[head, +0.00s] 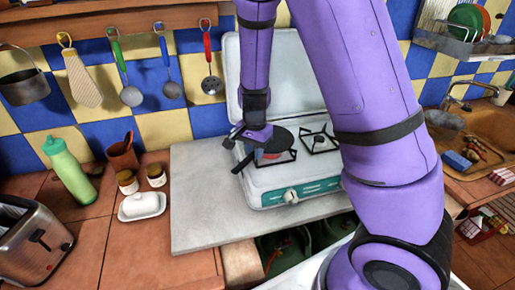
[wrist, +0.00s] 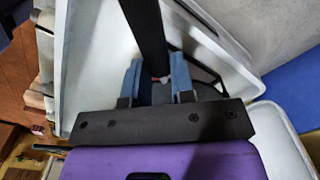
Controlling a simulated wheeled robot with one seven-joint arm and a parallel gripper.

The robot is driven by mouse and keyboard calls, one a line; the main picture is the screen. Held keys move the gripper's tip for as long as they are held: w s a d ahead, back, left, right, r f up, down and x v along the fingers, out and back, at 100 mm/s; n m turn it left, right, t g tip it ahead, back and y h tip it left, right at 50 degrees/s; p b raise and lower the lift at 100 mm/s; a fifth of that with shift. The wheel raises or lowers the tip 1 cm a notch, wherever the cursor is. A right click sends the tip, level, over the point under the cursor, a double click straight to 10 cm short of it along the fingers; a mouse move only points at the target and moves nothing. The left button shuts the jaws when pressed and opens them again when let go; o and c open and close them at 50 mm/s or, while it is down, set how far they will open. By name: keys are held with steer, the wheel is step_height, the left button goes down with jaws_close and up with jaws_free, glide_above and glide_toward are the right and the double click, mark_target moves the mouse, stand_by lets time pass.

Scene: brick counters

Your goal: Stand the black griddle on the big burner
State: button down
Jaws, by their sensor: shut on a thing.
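The black griddle (head: 278,143) is a dark round disc over the left burner (head: 290,156) of the white stove in the head view. I cannot tell whether it rests on the grate or hangs just above it. My gripper (head: 240,142) is at the disc's left edge. In the wrist view the blue fingers of my gripper (wrist: 157,86) are shut on the griddle's black handle (wrist: 148,32), which runs up out of the picture. My gripper's body hides most of the disc there. The right burner (head: 320,139) is bare, partly behind my arm.
The stove (head: 268,184) has its white lid raised behind. A grey slab (head: 205,205) left of it is clear. A butter dish (head: 142,206), jars, a green bottle (head: 68,168) and a toaster (head: 33,240) stand further left. Utensils hang on the wall. A sink (head: 478,135) is at right.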

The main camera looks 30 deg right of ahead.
steer(key=shift+d+f, duration=0.1)
steer(key=shift+f, duration=0.15)
steer(key=c, duration=1)
jaws_free()
steer(key=shift+o, duration=0.2)
steer(key=shift+r, duration=0.1)
step_height(320, 180, up, 11)
steer(key=s+d+r+n+t, duration=0.1)
steer(key=s+r+n+t, duration=0.1)
steer(key=s+r+n, duration=0.3)
steer(key=s+r+n+t, duration=0.3)
steer(key=s+r+n, duration=0.3)
steer(key=s+r, duration=0.8)
steer(key=s, duration=0.4)
steer(key=shift+s+d, duration=0.4)
